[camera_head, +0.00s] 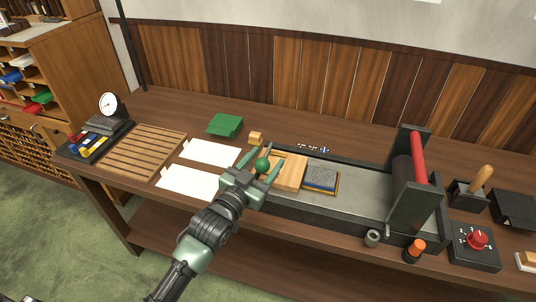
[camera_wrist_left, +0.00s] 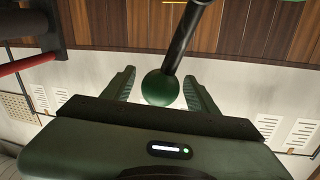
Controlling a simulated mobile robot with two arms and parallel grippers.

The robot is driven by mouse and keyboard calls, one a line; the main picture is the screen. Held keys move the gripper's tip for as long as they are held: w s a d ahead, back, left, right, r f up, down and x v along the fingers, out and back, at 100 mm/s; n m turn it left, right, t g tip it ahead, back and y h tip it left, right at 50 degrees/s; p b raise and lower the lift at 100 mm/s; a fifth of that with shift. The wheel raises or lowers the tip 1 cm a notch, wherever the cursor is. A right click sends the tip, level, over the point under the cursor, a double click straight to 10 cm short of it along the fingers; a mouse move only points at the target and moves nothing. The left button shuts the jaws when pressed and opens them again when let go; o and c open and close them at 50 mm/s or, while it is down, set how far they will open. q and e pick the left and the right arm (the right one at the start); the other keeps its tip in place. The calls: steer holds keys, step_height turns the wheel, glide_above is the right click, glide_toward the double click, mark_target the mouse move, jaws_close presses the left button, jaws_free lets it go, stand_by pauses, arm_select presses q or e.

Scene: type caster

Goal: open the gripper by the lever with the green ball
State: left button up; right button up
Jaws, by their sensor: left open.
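The green ball (camera_head: 262,165) is at the left end of the press bed, between the fingers of my left gripper (camera_head: 259,164) in the head view. In the left wrist view the green ball (camera_wrist_left: 160,88) sits on the end of a dark lever rod (camera_wrist_left: 181,40). The open fingers stand on either side of the ball, with a visible gap to each. My left gripper (camera_wrist_left: 159,78) is open and holds nothing. The part worked by the lever is hidden or too small to make out. My right gripper is not in view.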

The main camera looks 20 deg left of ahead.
arm_select(q)
steer(key=shift+x, duration=0.85)
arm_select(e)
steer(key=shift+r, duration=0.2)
arm_select(q)
jaws_close()
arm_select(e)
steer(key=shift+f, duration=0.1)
